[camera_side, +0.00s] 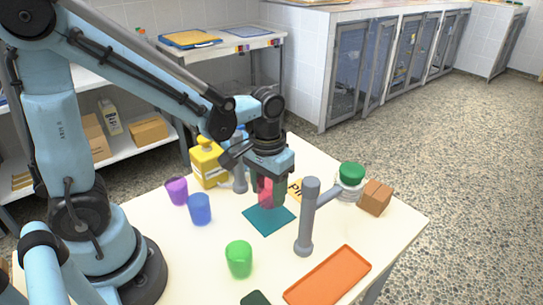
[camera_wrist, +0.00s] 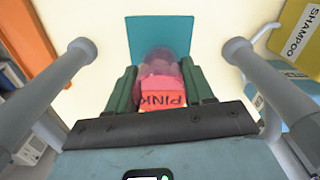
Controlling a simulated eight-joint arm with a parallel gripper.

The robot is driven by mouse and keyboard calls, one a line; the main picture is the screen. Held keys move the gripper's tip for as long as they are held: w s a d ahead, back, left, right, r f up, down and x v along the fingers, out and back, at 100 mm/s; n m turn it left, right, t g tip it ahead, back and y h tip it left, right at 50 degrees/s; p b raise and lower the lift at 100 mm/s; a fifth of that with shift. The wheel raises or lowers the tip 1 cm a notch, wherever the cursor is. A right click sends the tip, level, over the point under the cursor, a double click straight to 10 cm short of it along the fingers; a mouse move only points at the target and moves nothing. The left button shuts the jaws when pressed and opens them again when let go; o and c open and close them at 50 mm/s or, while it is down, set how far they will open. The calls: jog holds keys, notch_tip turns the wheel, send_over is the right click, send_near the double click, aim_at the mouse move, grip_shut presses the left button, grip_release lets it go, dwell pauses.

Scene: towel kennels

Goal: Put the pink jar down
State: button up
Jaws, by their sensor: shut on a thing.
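The pink jar (camera_side: 265,191) is between the dark green fingers of my gripper (camera_side: 267,199), which is shut on it. In the wrist view the jar (camera_wrist: 163,68) looks see-through pink and has a red label reading PINK, upside down in the picture. The gripper (camera_wrist: 161,84) has one finger on each side of it. A flat teal mat (camera_side: 268,222) lies on the table below and in front of the jar in the side view. It also shows beyond the jar in the wrist view (camera_wrist: 160,32). I cannot tell whether the jar touches the mat.
A grey post (camera_side: 307,218) with a side arm stands right of the mat. Purple (camera_side: 177,190), blue (camera_side: 200,209) and green (camera_side: 239,259) cups stand left and in front. A yellow bottle (camera_side: 209,165), green-topped jar (camera_side: 351,174), brown box (camera_side: 375,198) and orange tray (camera_side: 328,278) are around.

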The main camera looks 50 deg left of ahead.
aim_at(269, 201)
jog(key=shift+f, duration=1.8)
jog(key=shift+f, duration=0.15)
jog(key=o, duration=1.2)
jog(key=s+a+r+t, duration=0.1)
jog(key=r+t, duration=0.1)
jog(key=r, duration=0.2)
jog(key=a+r+m+t, duration=0.1)
jog(key=r+t, duration=0.1)
jog(key=r, duration=0.2)
jog(key=s+a+r+m+t, duration=0.1)
jog(key=r+t, duration=0.2)
jog(key=r, duration=0.1)
jog(key=shift+s+r, duration=0.2)
jog(key=shift+s, duration=0.15)
